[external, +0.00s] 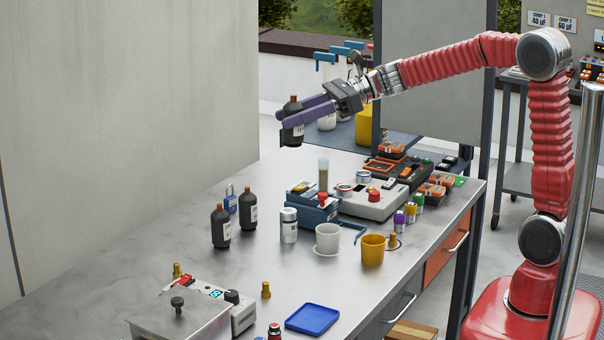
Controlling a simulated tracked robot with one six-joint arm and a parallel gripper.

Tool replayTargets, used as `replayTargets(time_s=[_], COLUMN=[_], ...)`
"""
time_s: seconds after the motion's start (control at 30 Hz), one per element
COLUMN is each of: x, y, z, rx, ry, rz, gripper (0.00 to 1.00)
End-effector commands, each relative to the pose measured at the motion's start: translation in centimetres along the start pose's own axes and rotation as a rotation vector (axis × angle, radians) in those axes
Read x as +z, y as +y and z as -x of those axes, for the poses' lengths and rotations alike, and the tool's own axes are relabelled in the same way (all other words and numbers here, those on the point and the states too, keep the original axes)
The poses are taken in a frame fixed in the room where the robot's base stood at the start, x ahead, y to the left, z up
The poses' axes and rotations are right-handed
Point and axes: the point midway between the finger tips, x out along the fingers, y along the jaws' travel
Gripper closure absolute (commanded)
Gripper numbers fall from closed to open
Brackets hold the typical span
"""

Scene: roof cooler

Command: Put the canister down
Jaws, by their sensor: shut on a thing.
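My gripper (293,112) has purple fingers and is shut on a dark brown bottle (292,138) with a pale label. It holds the bottle upright, high above the far side of the grey table (130,265). The front finger hides part of the bottle. A silver canister (288,233) with a white label stands on the table near its middle. I cannot tell which of these two the task calls the canister.
Two similar dark bottles (221,230) (249,206) stand on the table by a blue padlock (230,202). A white cup (328,237), a yellow cup (372,250), a blue tray (312,319) and several devices crowd the right. The table's left part is mostly clear.

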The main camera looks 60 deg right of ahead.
Motion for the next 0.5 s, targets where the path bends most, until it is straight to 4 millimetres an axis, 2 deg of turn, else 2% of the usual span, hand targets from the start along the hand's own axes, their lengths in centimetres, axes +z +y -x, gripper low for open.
replayTargets(time_s=[0.03,0.5], x=[0.0,-0.6], y=[-1.0,-8.5], z=[-0.3,-2.6], rx=[0.006,0.085], ry=[-0.002,-0.015], rz=[0.002,0.034], gripper=[0.99,0.99])
